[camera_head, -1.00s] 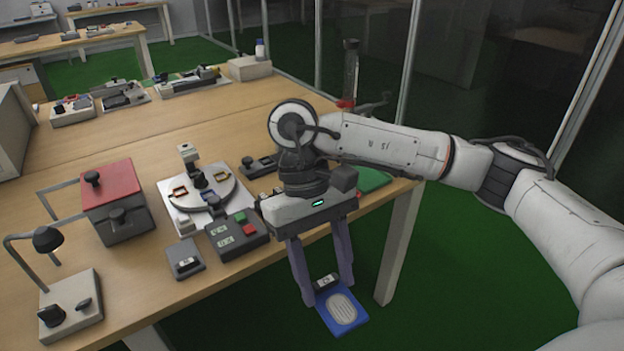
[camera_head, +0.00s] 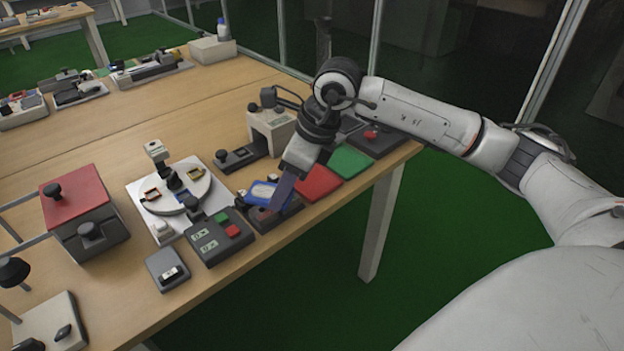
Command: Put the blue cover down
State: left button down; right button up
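The blue cover (camera_head: 260,194), with a pale oval patch on its face, is over a dark base device (camera_head: 281,219) near the table's front edge. My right gripper (camera_head: 274,204) comes down from the upper right and holds the cover, slightly tilted, at the device. One purple-grey finger is seen along the cover's right side; the other finger is mostly hidden. Whether the cover touches the device is hard to tell. My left gripper is not in view.
A red pad (camera_head: 318,183) and a green pad (camera_head: 350,161) lie right of the device. A grey button box (camera_head: 217,240) stands close on its left, beside a white round-plate station (camera_head: 140,203). A grey arch-shaped machine (camera_head: 272,128) stands behind.

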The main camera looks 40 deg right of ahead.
jog(key=w+d+m+h, duration=0.1)
jog(key=m, duration=0.2)
jog(key=w+d+m+h, duration=0.1)
jog(key=w+d+m, duration=0.1)
jog(key=m, duration=0.2)
jog(key=w+d+r+m+h, duration=0.1)
jog(key=w+m+h, duration=0.1)
jog(key=m, duration=0.2)
jog(key=shift+d+t+p, duration=0.2)
jog(key=shift+t+p, duration=0.1)
jog(key=shift+t, duration=0.1)
jog(key=w+d+r+m+g+h, duration=0.2)
jog(key=d+m+g+h, duration=0.1)
jog(key=m, duration=0.8)
jog(key=m+g, duration=0.1)
jog(key=m, duration=0.2)
send_over(307, 184)
jog(key=a, duration=0.2)
notch_tip(307, 184, down, 4)
jog(key=shift+s+d+f, duration=0.1)
jog(key=shift+d+f, duration=0.05)
jog(key=shift+f, duration=0.75)
notch_tip(307, 184, down, 3)
jog(key=shift+f, duration=0.2)
jog(key=o, duration=1.1)
